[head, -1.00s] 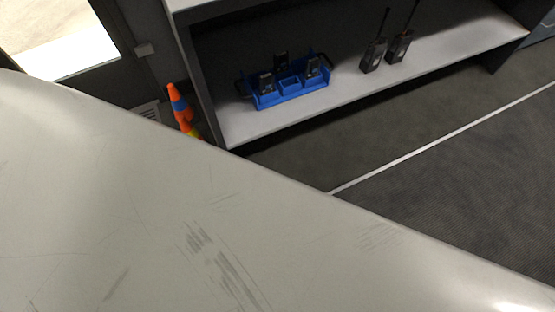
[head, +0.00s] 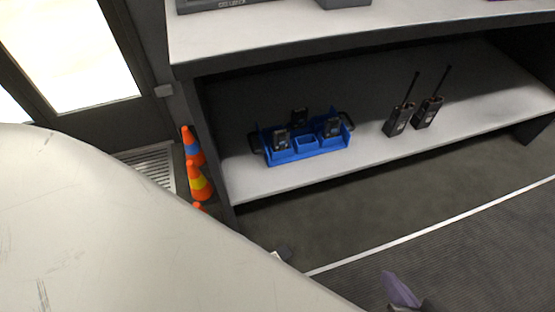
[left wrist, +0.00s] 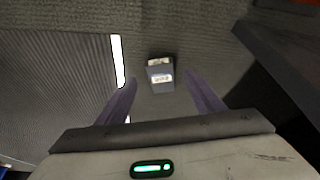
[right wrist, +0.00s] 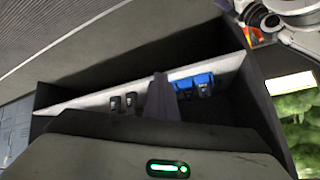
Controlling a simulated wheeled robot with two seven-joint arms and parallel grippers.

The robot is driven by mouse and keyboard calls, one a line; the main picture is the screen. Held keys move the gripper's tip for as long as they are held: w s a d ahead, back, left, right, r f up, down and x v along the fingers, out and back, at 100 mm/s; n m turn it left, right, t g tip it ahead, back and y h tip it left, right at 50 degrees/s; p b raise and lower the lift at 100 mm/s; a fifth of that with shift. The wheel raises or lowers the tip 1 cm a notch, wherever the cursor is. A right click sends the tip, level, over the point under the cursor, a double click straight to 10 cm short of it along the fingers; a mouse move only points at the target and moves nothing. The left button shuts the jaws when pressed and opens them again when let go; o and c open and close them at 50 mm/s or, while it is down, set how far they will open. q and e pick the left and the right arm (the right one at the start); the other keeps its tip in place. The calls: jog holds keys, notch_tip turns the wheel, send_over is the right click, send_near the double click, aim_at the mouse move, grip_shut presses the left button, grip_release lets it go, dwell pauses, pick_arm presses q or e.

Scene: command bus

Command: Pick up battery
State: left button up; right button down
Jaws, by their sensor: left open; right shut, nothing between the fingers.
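A small dark grey block with a white label, probably the battery (left wrist: 160,78), lies on the floor in the left wrist view. The left gripper is not seen in the head view. My right gripper (head: 400,288) is at the bottom right of the head view. In the right wrist view its fingers (right wrist: 158,78) are together and empty.
A shelf unit (head: 275,183) stands beyond the block, with a blue tray (head: 308,154) of black devices and two radios (head: 397,121) (head: 427,112) on its lower board. Orange cones (head: 198,180) stand at its left end. The floor (head: 470,185) at right is clear.

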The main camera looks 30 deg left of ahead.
pick_arm(q)
jog(key=b+x, duration=0.4)
jog(key=x, duration=0.1)
jog(key=shift+s, duration=0.15)
jog(key=shift+f+b, duration=0.2)
jog(key=shift+b, duration=0.1)
jog(key=shift+r, duration=0.1)
pick_arm(e)
jog(key=a+r, duration=0.1)
jog(key=w+r+t+y, duration=0.1)
jog(key=a+r+y, duration=0.1)
jog(key=r, duration=0.1)
jog(key=shift+w+a+t, duration=0.3)
jog(key=shift+w+t, duration=0.1)
